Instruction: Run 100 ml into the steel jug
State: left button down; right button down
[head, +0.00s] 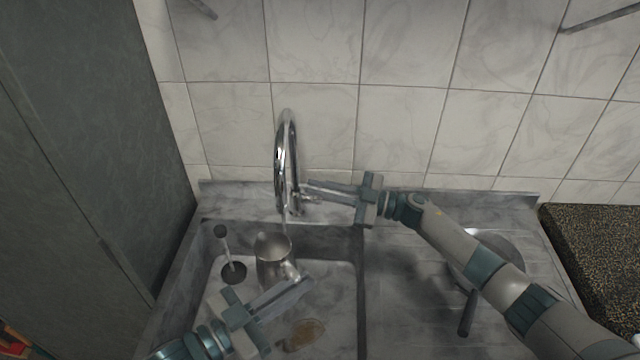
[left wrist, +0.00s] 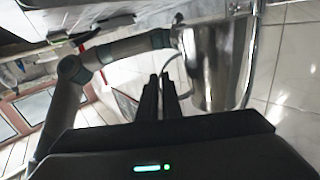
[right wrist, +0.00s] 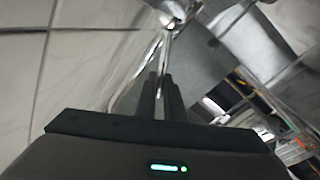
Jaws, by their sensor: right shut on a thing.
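The steel jug (head: 270,262) stands upright in the sink basin under the chrome tap (head: 281,155), with its handle toward the lower right. In the left wrist view the jug (left wrist: 222,60) is close ahead, just right of my fingers. My left gripper (head: 308,283) is at the jug's handle side, its fingers close together; I cannot tell whether they grip the handle. My right gripper (head: 303,187) is shut on the tap's lever (head: 308,198). A thin pale strip runs from the spout toward the jug's mouth; I cannot tell clearly whether it is water.
A pan (head: 490,250) lies on the drainboard at right, partly behind my right arm. A tiled wall (head: 410,130) and a tall dark panel (head: 90,130) close in the back and left.

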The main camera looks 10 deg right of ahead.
jog(key=shift+s+f, duration=0.1)
dwell(0.3)
jog(key=c, duration=1.8)
grip_release()
jog(key=shift+c, duration=0.2)
jog(key=v, duration=1.2)
